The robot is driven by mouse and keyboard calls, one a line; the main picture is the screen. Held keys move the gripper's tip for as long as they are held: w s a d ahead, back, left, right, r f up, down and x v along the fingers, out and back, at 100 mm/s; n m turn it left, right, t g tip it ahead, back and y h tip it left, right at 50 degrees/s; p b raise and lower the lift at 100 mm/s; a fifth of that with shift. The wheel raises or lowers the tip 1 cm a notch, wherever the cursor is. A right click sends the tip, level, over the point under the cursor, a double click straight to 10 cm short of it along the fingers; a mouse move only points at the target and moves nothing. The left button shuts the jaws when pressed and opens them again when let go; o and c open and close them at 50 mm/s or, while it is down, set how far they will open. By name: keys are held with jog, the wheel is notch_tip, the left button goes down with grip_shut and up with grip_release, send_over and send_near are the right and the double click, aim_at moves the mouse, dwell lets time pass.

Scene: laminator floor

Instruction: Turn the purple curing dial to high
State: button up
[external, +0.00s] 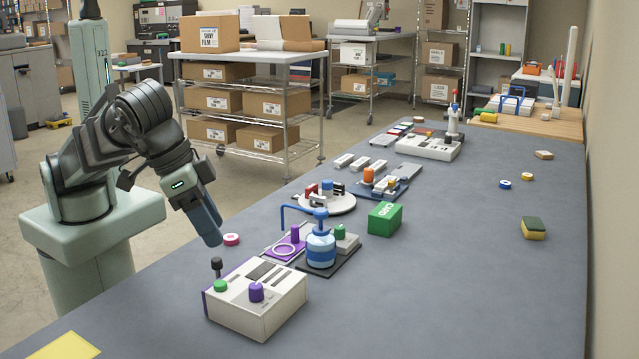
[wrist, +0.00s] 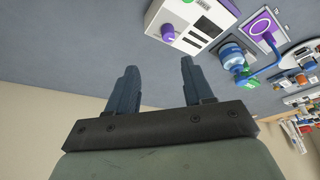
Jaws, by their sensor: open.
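The purple curing dial (external: 256,291) stands on top of a white control box (external: 262,323) near the front of the bench. A green knob (external: 220,286) and a black-topped lever (external: 216,266) are on the same box, to the dial's left. In the wrist view the purple dial (wrist: 169,33) shows at the top, beyond my fingertips and apart from them. My gripper (external: 213,232) is above and behind the box in the external view, pointing down, apart from the dial. In the wrist view its two fingers (wrist: 158,70) are spread with nothing between them. The dial's setting is too small to read.
A blue pump bottle (external: 320,246) on a dark mat and a purple pad with a ring (external: 288,248) stand just beyond the box. The bench's right side is mostly clear.

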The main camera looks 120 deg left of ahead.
aim_at(255, 285)
jog(key=shift+n, duration=0.3)
jog(key=x, duration=0.4)
jog(key=a+x, duration=0.1)
jog(key=x, duration=0.9)
jog(key=shift+s+a+r, duration=0.15)
jog(key=shift+s+a, duration=0.1)
jog(key=shift+s, duration=0.05)
grip_shut()
